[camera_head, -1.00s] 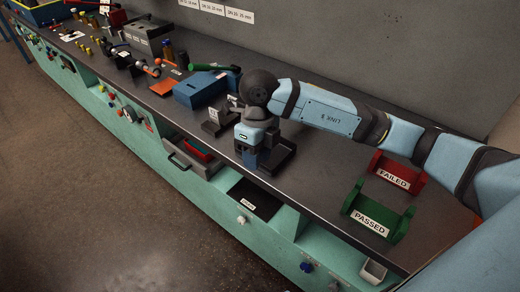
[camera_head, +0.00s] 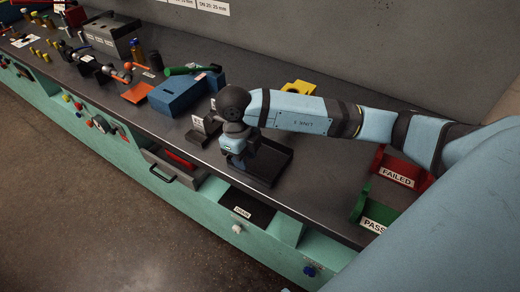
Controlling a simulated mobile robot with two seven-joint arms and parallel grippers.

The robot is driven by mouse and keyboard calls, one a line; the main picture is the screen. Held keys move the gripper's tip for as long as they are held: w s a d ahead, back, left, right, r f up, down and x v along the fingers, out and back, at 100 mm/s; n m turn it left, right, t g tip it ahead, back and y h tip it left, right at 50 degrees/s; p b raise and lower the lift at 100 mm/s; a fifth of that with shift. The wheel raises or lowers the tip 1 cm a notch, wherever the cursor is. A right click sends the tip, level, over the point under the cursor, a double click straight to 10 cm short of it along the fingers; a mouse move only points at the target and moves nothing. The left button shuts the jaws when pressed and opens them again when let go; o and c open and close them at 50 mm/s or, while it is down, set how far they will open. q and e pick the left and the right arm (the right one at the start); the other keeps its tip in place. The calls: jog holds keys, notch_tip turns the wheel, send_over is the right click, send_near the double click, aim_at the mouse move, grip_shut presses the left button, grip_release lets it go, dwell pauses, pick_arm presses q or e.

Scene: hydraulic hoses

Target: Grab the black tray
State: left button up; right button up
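The black tray (camera_head: 275,168) lies on the dark bench top near its front edge, in the middle of the head view. My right gripper (camera_head: 237,161) points down at the tray's left end and covers part of it. Its fingers are small and dark against the tray, so I cannot tell whether they are open, shut or touching it. My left gripper is not in view.
A small black labelled holder (camera_head: 205,128) stands just left of my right gripper, with a blue box (camera_head: 182,95) behind it. A yellow part (camera_head: 299,88) lies behind my arm. The red FAILED holder (camera_head: 400,172) and green PASSED holder (camera_head: 378,212) stand to the right.

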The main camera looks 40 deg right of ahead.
jog(key=shift+s+d+f, duration=0.1)
jog(key=shift+s+f, duration=0.1)
jog(key=shift+f, duration=1.15)
jog(key=shift+s+d+f, duration=0.1)
jog(key=shift+s+f, duration=0.1)
jog(key=shift+f, duration=1.1)
jog(key=shift+a, duration=0.1)
grip_shut()
